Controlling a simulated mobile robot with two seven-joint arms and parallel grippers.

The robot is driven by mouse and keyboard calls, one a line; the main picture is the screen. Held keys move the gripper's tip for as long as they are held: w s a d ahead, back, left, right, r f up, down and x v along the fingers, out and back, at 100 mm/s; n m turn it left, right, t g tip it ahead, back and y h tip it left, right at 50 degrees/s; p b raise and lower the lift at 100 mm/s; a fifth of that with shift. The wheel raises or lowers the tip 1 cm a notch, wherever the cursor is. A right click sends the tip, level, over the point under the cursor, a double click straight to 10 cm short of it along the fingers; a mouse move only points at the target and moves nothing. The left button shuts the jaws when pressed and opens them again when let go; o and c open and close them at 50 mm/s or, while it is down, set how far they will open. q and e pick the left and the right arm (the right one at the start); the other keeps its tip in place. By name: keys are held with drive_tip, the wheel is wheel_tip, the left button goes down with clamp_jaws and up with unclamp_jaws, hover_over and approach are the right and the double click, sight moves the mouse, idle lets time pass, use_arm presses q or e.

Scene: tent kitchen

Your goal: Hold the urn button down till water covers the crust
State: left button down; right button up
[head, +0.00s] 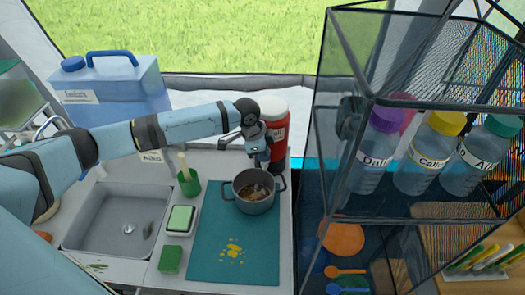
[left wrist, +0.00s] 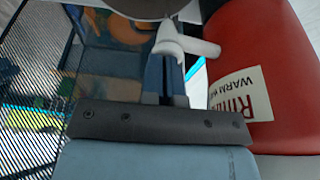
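The urn (head: 276,128) is red with a white top and stands behind the pot; its red side (left wrist: 250,75) with a white label fills the right of the left wrist view. My left gripper (head: 263,160) points down just in front of the urn, above the pot's back rim. Its fingers (left wrist: 170,62) look shut together, with nothing seen between them. A white tap-like part (left wrist: 200,47) is at the fingertips; I cannot tell the button or whether they touch. The grey pot (head: 256,207) holds a brown crust (head: 254,192). I see no water stream. My right gripper is out of view.
The pot stands on a teal mat (head: 215,262) with yellow marks. Left are a green cup (head: 189,186), a green sponge (head: 181,218) in a dish, and a sink (head: 112,215). A mesh rack (head: 420,105) with several bottles stands close on the right.

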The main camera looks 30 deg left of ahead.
use_arm(q)
wheel_tip(320, 180, up, 4)
drive_tip(key=p, duration=0.3)
drive_tip(key=shift+d, duration=0.1)
drive_tip(key=b+v, duration=0.3)
drive_tip(key=v, duration=0.6)
drive_tip(key=shift+s+a, duration=0.2)
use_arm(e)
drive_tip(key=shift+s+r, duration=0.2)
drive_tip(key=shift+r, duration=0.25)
use_arm(q)
drive_tip(key=shift+d, duration=0.1)
